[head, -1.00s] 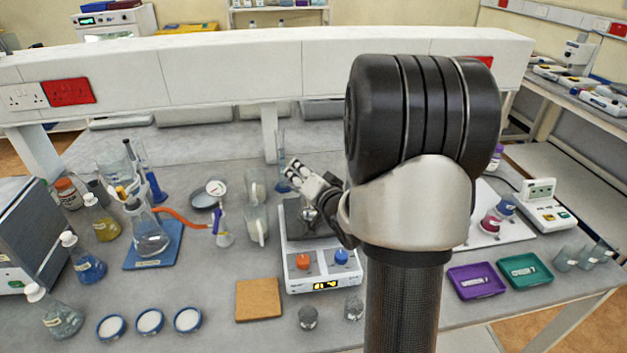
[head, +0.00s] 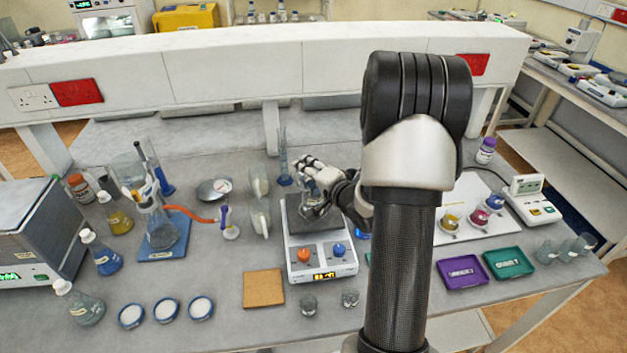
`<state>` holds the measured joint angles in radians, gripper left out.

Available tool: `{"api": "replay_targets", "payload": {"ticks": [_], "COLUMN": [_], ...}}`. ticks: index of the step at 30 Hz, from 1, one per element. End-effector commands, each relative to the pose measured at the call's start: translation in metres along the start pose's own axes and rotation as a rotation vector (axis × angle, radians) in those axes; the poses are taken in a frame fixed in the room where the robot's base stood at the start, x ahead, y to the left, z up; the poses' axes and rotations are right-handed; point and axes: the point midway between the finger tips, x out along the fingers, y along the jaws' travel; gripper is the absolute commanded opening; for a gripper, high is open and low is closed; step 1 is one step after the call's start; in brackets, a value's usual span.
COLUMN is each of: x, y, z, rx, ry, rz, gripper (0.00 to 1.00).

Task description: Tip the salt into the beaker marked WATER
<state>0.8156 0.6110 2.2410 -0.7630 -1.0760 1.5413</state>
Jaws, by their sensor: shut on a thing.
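My gripper (head: 311,184) is above the dark top of the stirrer hotplate (head: 320,256). It is shut on what looks like a clear glass vessel (head: 326,176), small and partly hidden by the fingers. I cannot read any label on it or tell what it holds. Two clear glass vessels with pale patches, the rear one (head: 258,184) and the front one (head: 259,217), stand left of the hotplate. I cannot make out the word WATER on any vessel. Three blue-rimmed dishes (head: 167,309) with white contents lie at the front left; I cannot tell whether this is salt.
Two small glass beakers (head: 308,304) stand before the hotplate, beside a cork mat (head: 263,288). Flasks (head: 87,304) and a clamped flask with an orange tube (head: 196,216) crowd the left. Purple (head: 463,272) and green trays (head: 508,263) lie right. My arm hides part of the bench.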

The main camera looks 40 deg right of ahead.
Motion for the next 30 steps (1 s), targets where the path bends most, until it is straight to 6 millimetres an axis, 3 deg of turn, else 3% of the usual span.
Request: {"api": "replay_targets", "payload": {"ticks": [10,30], "x": [-0.0009,0.0018], "y": [-0.0023,0.006], "z": [-0.0094,-0.009], "rx": [0.166,0.254], "ry": [-0.047,-0.073], "rz": [0.0,-0.001], "gripper": [0.25,0.25]}}
